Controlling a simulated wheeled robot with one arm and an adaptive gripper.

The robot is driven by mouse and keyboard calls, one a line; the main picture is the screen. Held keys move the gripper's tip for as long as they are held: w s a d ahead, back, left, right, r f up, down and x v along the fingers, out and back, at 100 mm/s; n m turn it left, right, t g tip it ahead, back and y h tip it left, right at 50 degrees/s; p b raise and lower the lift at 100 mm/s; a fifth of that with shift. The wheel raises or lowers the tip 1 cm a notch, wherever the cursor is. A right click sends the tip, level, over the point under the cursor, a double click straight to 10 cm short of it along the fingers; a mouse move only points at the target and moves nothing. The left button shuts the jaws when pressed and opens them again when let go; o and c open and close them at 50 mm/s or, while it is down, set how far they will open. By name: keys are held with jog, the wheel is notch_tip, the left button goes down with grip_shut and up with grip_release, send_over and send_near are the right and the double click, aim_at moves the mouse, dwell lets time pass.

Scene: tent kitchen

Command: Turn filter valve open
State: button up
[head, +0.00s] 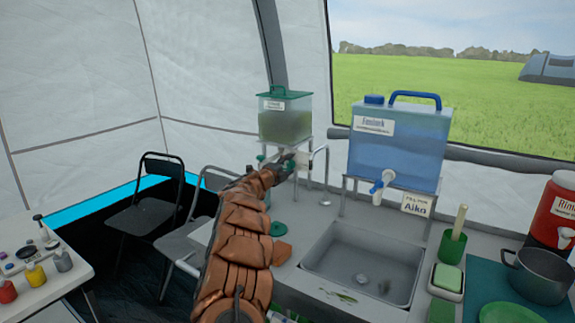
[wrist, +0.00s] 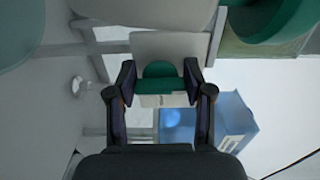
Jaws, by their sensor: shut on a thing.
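The filter (head: 285,124) is a clear tank of murky green water with a green lid, on a metal stand behind the sink's left side. In the head view my gripper (head: 287,164) is at the front of this stand, below the tank, and its fingers are small and partly hidden by my arm. In the wrist view my gripper (wrist: 159,82) has its two dark fingers on either side of the green valve handle (wrist: 158,86) and is shut on it. The handle has a rounded top and a pale body under it.
A blue water container (head: 400,140) with a white tap stands right of the filter. The sink (head: 362,262) lies in front. A pot (head: 540,275) and red dispenser (head: 555,215) are at the right. Folding chairs (head: 148,205) and a small table (head: 45,275) are left.

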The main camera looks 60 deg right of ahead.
jog(key=o, duration=1.2)
jog(key=shift+s+a, duration=0.15)
jog(key=shift+a, duration=2.85)
jog(key=shift+s+a, duration=0.1)
jog(key=shift+a, duration=2.9)
